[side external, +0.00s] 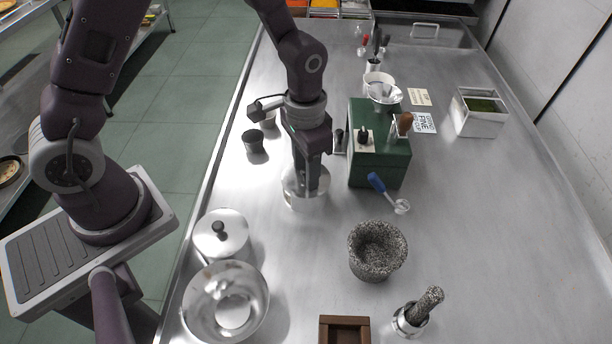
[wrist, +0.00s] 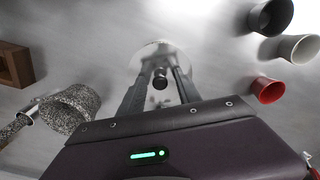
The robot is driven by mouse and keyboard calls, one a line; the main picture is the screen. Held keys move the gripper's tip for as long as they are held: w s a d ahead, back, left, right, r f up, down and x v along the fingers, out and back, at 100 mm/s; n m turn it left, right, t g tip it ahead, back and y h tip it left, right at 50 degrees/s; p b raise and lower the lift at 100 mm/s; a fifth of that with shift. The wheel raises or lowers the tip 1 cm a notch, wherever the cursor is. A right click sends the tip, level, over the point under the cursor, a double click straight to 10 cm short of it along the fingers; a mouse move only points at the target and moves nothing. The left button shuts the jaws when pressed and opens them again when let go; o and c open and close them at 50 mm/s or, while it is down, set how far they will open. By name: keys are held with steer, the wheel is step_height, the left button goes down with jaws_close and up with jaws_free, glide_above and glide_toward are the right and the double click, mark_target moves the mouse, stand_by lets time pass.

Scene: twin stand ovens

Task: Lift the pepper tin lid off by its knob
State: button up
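A round shiny tin (side external: 303,200) stands on the steel counter below my gripper (side external: 311,188). I take it for the pepper tin. In the wrist view its pale round lid (wrist: 146,55) has a small dark knob (wrist: 160,80). The knob shows between the two fingers of my gripper (wrist: 160,86), with a gap on each side. My gripper is open and points down over the lid. In the side view the fingers hide the knob, so their exact height beside it is hard to tell.
A second lidded pot (side external: 221,235) and a steel bowl (side external: 226,300) stand at the front left. A green box (side external: 379,165) stands close right of my gripper, with a blue-handled tool (side external: 385,190) beside it. A stone mortar (side external: 377,250) stands front right. Dark cups (side external: 254,141) stand behind.

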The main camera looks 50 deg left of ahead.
steer(key=shift+r, duration=0.1)
jaws_close()
steer(key=shift+r, duration=1.65)
